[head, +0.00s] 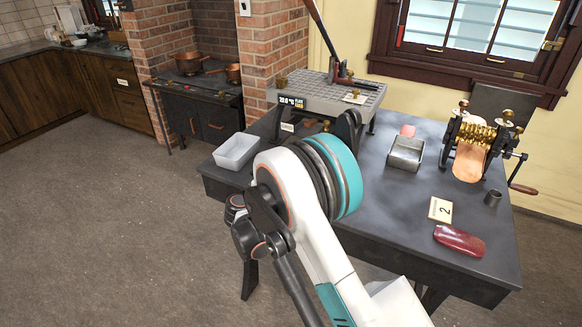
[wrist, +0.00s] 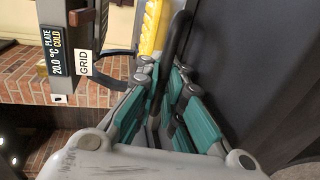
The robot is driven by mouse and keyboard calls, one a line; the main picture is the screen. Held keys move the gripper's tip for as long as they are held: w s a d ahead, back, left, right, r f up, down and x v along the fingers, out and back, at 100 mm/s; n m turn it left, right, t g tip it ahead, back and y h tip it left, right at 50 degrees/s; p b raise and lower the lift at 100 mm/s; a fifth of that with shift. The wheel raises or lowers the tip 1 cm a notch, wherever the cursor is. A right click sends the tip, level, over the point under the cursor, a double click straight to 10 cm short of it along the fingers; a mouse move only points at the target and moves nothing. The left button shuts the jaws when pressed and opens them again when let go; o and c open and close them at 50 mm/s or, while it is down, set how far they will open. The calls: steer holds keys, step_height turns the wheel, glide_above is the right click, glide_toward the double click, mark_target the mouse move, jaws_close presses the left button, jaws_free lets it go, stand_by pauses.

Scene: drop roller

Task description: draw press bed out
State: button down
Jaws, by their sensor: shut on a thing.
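The press (head: 335,97) stands at the back left of the dark table, with a grey grid-patterned plate, a raised lever (head: 322,38) and a display reading 20.0 °C plate cold. The display (wrist: 56,55) and a GRID label (wrist: 83,62) show sideways in the wrist view. My gripper (wrist: 167,85), with teal finger links, is shut on a dark curved bar (wrist: 176,42) beside the press, seemingly the bed's handle. A yellow piece (wrist: 152,28) lies just beyond the fingers.
A pale tray (head: 236,151) sits at the table's left corner. Floor on the left is clear.

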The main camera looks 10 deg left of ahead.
steer(key=shift+f+v, duration=0.2)
steer(key=shift+v, duration=0.85)
steer(key=shift+f+v, duration=0.25)
steer(key=shift+v, duration=0.8)
steer(key=c, duration=2)
jaws_free()
steer(key=v, duration=1.2)
